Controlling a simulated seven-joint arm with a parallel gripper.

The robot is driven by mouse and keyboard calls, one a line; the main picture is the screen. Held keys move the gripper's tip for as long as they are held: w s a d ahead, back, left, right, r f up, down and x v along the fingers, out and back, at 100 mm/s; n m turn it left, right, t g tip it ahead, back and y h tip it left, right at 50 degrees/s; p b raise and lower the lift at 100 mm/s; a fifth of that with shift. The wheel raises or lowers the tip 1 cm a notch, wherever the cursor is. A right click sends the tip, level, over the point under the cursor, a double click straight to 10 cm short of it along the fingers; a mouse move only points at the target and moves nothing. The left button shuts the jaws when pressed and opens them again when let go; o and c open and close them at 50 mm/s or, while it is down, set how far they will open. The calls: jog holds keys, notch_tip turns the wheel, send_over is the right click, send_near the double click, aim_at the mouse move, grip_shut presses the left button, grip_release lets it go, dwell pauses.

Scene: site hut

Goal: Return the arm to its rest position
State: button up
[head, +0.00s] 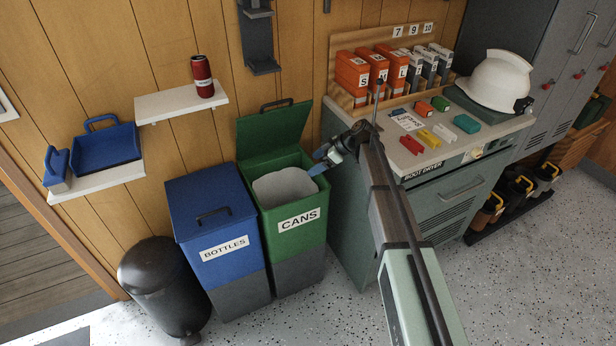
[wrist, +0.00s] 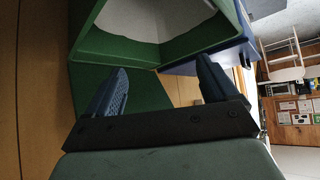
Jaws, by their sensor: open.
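My gripper (head: 320,161) is at the right side of the open green CANS bin (head: 296,222), by its upper rim. In the wrist view my gripper (wrist: 162,64) has its two blue fingers spread apart with nothing between them. The green bin (wrist: 120,48) and its pale liner lie just beyond the fingertips. My arm reaches up from the lower right of the head view, passing in front of the grey cabinet. I cannot tell whether a finger touches the bin.
The blue BOTTLES bin (head: 212,225) stands left of the green one, lid shut. A dark red can (head: 202,76) stands on a white wall shelf (head: 160,106). The grey cabinet (head: 440,215) carries boxes, small coloured blocks and a white helmet (head: 495,80). Speckled floor is clear in front.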

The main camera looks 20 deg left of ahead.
jog(key=s+d+f+m+h, duration=0.8)
jog(key=s+d+f+m, duration=0.9)
jog(key=s+d+f, duration=0.7)
jog(key=s+d+f+g, duration=0.2)
jog(key=s+d+f, duration=0.2)
jog(key=s, duration=0.6)
jog(key=s+d+f+m+g, duration=0.1)
jog(key=s+d+f, duration=0.3)
jog(key=s+d, duration=0.4)
jog(key=s+d+f+m+g+h, duration=0.1)
jog(key=s+d+f, duration=0.4)
jog(key=s, duration=0.7)
jog(key=shift+s+d+g, duration=0.2)
jog(key=shift+d+g, duration=0.35)
jog(key=shift+g, duration=0.35)
jog(key=shift+c, duration=0.5)
